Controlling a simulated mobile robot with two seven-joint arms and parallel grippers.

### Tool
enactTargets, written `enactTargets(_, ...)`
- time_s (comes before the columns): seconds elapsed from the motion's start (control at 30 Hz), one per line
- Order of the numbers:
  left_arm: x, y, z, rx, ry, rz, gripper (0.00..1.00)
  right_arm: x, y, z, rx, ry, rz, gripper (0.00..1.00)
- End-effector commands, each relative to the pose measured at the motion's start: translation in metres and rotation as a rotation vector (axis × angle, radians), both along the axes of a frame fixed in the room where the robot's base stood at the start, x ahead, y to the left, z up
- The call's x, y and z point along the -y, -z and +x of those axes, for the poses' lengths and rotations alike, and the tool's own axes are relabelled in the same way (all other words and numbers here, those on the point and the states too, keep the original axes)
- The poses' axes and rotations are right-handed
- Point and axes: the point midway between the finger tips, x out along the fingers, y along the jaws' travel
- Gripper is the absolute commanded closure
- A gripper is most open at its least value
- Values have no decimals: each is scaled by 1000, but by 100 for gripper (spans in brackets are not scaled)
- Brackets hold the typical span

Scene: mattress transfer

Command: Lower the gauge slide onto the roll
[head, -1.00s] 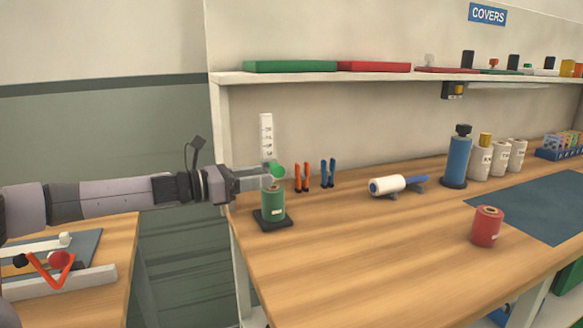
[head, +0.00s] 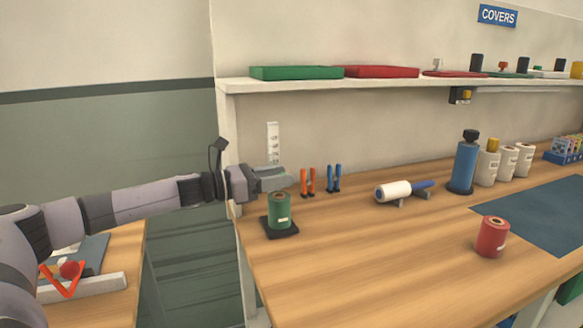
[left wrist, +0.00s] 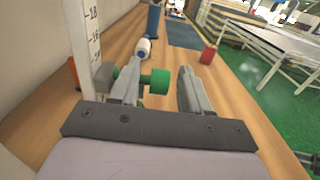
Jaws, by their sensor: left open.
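The gauge is a white upright scale (head: 273,141) with dark marks, standing behind the roll; it also shows at the left of the left wrist view (left wrist: 86,35). Its slide has a grey block (left wrist: 104,76) against the scale and a green knob (left wrist: 159,82). The green roll (head: 279,211) stands upright on a black base (head: 281,229). My left gripper (head: 284,179) is just above the roll and hides the slide in the head view. In the left wrist view my left gripper (left wrist: 160,91) is open, with the green knob between its fingers, nearer the left finger. My right gripper is out of view.
Orange pliers (head: 307,182) and blue pliers (head: 334,179) stand right of the gauge. A white roller (head: 393,191) lies on a stand; a blue bottle (head: 464,165) and red roll (head: 492,237) are further right. The bench's front middle (head: 370,265) is clear.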

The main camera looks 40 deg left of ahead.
Motion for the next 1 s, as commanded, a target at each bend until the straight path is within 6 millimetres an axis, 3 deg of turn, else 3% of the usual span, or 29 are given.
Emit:
enactTargets(0.4,15,-2,28,1,0,0,53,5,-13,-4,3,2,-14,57)
enactTargets(0.8,17,0,31,-1,2,3,53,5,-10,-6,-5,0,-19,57)
enactTargets(0.83,17,0,31,0,2,2,56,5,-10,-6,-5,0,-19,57)
enactTargets(0.97,17,0,31,0,2,2,99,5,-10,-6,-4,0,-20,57)
enactTargets(1.0,17,0,31,0,2,2,100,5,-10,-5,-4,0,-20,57)
